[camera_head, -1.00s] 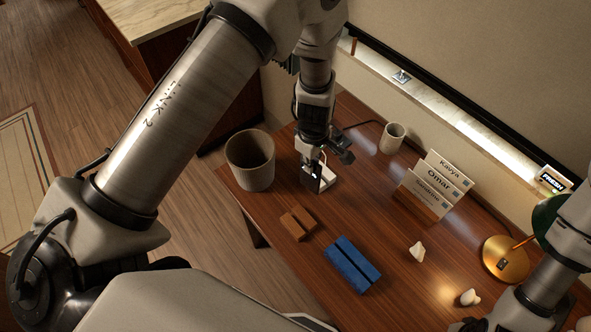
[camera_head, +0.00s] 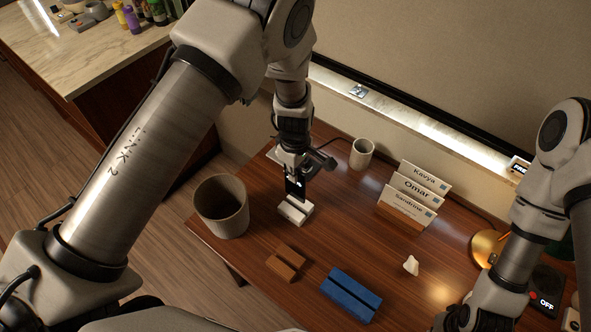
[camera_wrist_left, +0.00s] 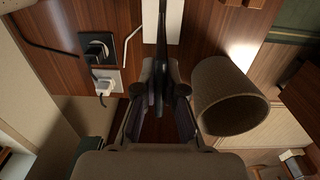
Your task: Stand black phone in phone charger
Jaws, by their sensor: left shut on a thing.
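My left gripper (camera_head: 293,172) is shut on the black phone (camera_head: 296,187) and holds it upright by its upper part. The white phone charger (camera_head: 295,212) stands on the desk just below the phone. The phone's lower edge is at or just above the charger's top; I cannot tell whether it sits in the slot. In the left wrist view the phone (camera_wrist_left: 161,60) shows as a thin dark edge between the fingers (camera_wrist_left: 160,92), in line with a white strip that looks like the charger (camera_wrist_left: 161,22). My right gripper (camera_head: 458,318) is partly cut off at the bottom edge.
A beige bin (camera_head: 221,207) stands left of the charger, a mug (camera_head: 362,153) behind it. A brown wooden stand (camera_head: 285,263) and a blue stand (camera_head: 351,293) lie in front. Name cards (camera_head: 412,190) and a white lump (camera_head: 411,265) are to the right.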

